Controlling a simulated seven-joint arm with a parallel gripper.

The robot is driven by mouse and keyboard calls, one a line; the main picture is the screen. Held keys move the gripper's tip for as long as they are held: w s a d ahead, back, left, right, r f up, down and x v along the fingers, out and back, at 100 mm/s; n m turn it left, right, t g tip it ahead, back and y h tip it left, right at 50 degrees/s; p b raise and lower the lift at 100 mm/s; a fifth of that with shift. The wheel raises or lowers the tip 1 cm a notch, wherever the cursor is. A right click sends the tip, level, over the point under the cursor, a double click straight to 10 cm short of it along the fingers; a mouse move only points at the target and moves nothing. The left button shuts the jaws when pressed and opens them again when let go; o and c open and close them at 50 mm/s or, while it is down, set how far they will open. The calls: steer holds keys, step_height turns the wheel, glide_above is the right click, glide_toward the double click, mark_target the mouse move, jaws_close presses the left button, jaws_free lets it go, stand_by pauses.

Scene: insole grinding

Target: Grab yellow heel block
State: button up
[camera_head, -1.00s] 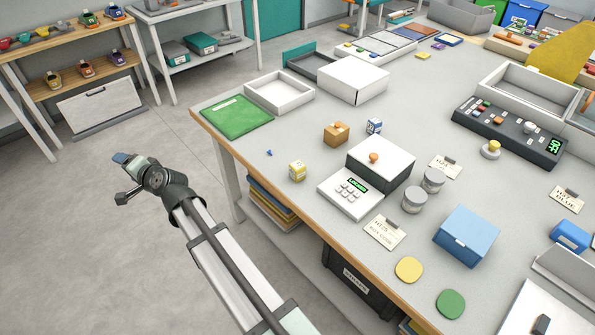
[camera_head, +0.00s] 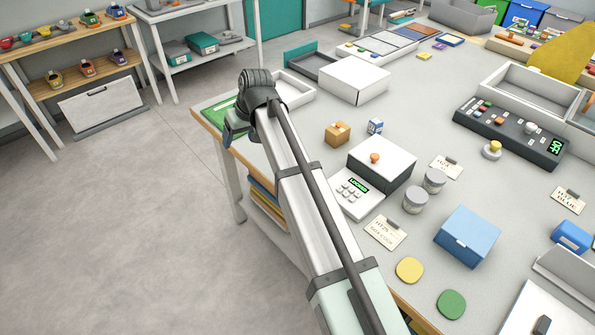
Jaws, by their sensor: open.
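The small yellow block that stood near the table's left front edge is hidden behind my arm now. I cannot tell for sure whether it is the yellow heel block. My gripper (camera_head: 232,133) is at the table's left edge, beside the green mat (camera_head: 213,116), pointing downward. Its fingers are small and partly covered by the wrist, but it is open, and I see nothing held in it. A flat yellow rounded piece (camera_head: 410,270) lies at the front of the table, and another small yellow piece (camera_head: 424,56) lies far back.
An orange-brown box (camera_head: 337,133) and a blue-white cube (camera_head: 375,126) stand right of my arm. A white-topped box (camera_head: 381,161) with a keypad, grey tins (camera_head: 415,200) and a blue box (camera_head: 467,235) stand further right. A white open tray (camera_head: 297,88) lies behind my wrist.

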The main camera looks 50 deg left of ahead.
steer(key=w+d+t+h, duration=0.1)
steer(key=w+d+h, duration=0.3)
steer(key=w+d, duration=0.75)
steer(key=f, duration=0.6)
steer(key=shift+w+f, duration=0.4)
steer(key=shift+s+a+f, duration=0.1)
steer(key=shift+a+f, duration=0.15)
steer(key=shift+f, duration=1.4)
steer(key=shift+a+f, duration=0.2)
steer(key=shift+f, duration=1.4)
steer(key=c, duration=1.1)
